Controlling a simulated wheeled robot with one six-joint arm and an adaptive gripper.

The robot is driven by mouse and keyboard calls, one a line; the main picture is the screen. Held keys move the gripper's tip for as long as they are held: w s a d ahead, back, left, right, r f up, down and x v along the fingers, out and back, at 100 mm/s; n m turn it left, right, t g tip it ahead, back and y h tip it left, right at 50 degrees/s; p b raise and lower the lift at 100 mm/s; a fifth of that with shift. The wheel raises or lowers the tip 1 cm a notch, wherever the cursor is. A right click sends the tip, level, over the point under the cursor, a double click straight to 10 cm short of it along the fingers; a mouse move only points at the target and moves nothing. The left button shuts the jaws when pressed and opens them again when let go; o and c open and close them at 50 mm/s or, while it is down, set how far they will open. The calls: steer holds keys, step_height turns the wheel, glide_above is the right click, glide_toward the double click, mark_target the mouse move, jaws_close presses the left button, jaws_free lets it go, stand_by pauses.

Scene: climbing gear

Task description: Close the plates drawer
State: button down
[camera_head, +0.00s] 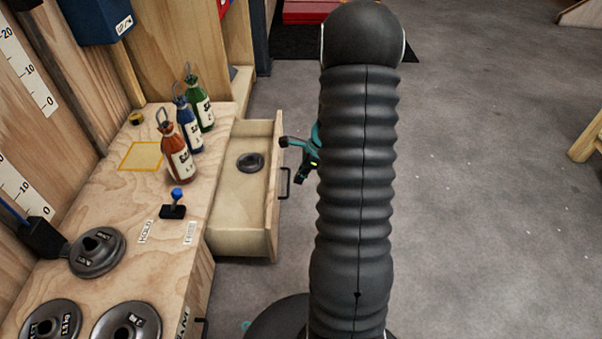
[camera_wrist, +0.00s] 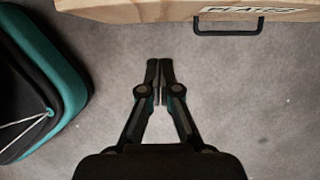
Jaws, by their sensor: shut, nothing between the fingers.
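The plates drawer (camera_head: 232,214) is a light wooden drawer, pulled out from the workbench, with a small dark weight plate (camera_head: 250,162) lying in it. Its black handle (camera_head: 285,183) is on the front panel. In the head view my gripper (camera_head: 303,177) is partly hidden by my arm.
The workbench top (camera_head: 205,225) holds red, blue and green bottles (camera_head: 178,160), a small blue-knobbed joystick (camera_head: 174,205) and several weight plates (camera_head: 97,252). The grey floor (camera_head: 490,180) to the right is clear. A wooden piece (camera_head: 583,143) stands at the far right edge.

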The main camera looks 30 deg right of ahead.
steer(key=w+a+f+b, duration=0.1)
steer(key=w+a+f, duration=0.2)
steer(key=a+f, duration=0.2)
steer(key=shift+w, duration=0.2)
steer(key=shift+w+a, duration=0.1)
stand_by(0.4)
